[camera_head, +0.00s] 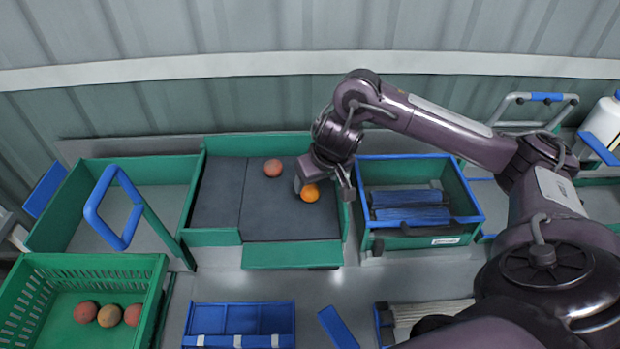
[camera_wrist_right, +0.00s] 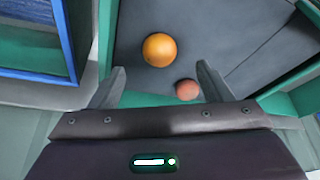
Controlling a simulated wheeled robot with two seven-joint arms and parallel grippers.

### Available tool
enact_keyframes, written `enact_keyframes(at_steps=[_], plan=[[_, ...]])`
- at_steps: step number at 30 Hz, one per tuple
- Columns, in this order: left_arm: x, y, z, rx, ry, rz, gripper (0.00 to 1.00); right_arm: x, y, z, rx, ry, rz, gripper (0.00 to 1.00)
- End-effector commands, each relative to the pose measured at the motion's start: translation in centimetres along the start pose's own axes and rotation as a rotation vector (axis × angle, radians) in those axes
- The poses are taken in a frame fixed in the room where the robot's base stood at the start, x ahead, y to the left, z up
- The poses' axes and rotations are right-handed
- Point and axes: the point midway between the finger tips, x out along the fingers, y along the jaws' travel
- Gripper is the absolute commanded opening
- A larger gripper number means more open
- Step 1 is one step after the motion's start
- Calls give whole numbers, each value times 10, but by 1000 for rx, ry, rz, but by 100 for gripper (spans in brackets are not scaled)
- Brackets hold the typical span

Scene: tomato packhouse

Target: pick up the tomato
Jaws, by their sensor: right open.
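An orange tomato (camera_head: 309,194) lies on the dark mat of the green-walled tray (camera_head: 292,255), near the tray's right side. A redder tomato (camera_head: 273,168) lies on the same mat, further left and back. My right gripper (camera_head: 322,187) is open and empty over the orange tomato's side of the tray. In the right wrist view, the orange tomato (camera_wrist_right: 159,49) shows beyond the open fingertips (camera_wrist_right: 159,76), and the redder tomato (camera_wrist_right: 187,90) shows between the fingers, nearer the right one. Neither tomato is held. My left gripper is not in view.
A blue-rimmed green crate (camera_head: 420,243) with dark blue items stands right of the tray. A green basket (camera_head: 95,264) at the lower left holds three reddish tomatoes. A blue hoop handle (camera_head: 92,210) rises left of the tray. A blue divided box (camera_head: 240,305) sits in front.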

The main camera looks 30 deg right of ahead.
Motion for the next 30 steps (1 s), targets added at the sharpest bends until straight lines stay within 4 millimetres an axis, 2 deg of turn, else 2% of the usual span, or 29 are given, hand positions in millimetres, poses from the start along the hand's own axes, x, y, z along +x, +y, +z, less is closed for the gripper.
enact_keyframes(at_steps=[2,5,13,15,19,28,30], plan=[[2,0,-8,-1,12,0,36,4,0,1,-1,-1,-1,72],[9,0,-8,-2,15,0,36,14,-1,2,0,-2,-3,72],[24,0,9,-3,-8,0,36,48,1,4,2,-5,-1,72],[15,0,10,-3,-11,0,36,54,2,1,3,-5,0,72],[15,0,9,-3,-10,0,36,72,2,1,2,-2,0,72],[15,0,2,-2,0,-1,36,78,2,1,0,0,1,72],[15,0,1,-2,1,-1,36,78,2,1,0,0,1,64]])
